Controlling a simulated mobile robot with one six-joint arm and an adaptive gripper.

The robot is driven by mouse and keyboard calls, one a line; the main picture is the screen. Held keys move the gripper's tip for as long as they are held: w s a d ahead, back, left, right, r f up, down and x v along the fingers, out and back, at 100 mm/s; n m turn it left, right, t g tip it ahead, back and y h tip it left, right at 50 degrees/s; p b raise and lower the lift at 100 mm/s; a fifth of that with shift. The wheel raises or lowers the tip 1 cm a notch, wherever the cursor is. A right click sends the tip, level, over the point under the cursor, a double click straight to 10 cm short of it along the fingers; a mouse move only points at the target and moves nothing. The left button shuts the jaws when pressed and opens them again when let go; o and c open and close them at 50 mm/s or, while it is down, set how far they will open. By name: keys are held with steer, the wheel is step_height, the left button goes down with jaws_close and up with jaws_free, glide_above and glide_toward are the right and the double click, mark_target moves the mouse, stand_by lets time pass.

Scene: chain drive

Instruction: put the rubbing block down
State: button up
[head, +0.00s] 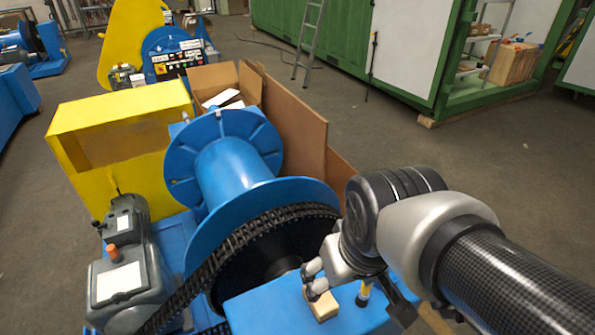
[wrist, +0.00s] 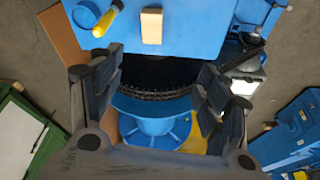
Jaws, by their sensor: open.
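The rubbing block is a small tan block (head: 322,306) on the blue flat top of the machine frame (head: 265,312), just below my gripper (head: 315,278) in the head view. In the wrist view the block (wrist: 151,26) lies near the top edge, on the blue surface (wrist: 195,30). My gripper (wrist: 158,88) shows there with its two dark fingers spread wide and nothing between them. The block is beyond the fingers, not gripped. The head view hides part of the fingers behind the wrist.
A yellow-handled tool (wrist: 104,22) lies beside the block. The black chain (head: 250,228) and blue spool (head: 225,165) stand close behind. A cardboard box (head: 297,115) and yellow guard (head: 120,130) are farther back. Open floor (head: 480,160) is at the right.

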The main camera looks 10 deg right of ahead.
steer(key=shift+m+t, duration=0.3)
steer(key=shift+t, duration=0.2)
steer(key=s, duration=0.1)
steer(key=s+r, duration=0.1)
steer(key=s, duration=0.2)
steer(key=shift+s+a+r, duration=0.15)
steer(key=shift+s+r, duration=0.2)
steer(key=shift+r, duration=0.05)
stand_by(0.5)
